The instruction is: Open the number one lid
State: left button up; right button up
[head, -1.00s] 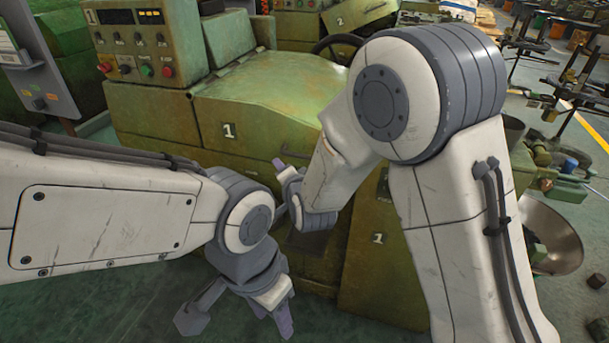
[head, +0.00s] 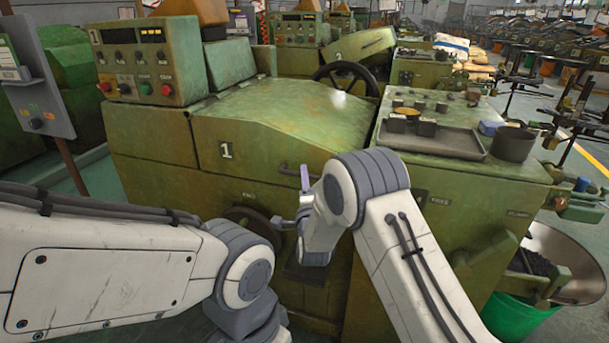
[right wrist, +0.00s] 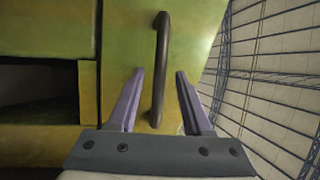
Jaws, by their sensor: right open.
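The number one lid (head: 285,112) is a worn green metal cover with a white "1" on its front, and it is down on the machine. Its dark bar handle (head: 284,168) is on the front face, partly hidden behind my right gripper. My right gripper (head: 304,182) is open in front of the lid. In the right wrist view its two purple fingers (right wrist: 158,100) are apart, with the dark handle (right wrist: 161,60) showing between them. I cannot tell whether they touch it. My left arm comes in low at the left, and its gripper is out of view.
A control panel (head: 138,62) with buttons stands behind the lid at left. A black handwheel (head: 346,78) is at the lid's back right. A tray (head: 432,138) and dark pot (head: 513,143) sit on the bench at right. A green bucket (head: 520,318) stands lower right.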

jog(key=shift+x, duration=1.1)
grip_shut()
jog(key=shift+s+f, duration=0.1)
dwell(0.6)
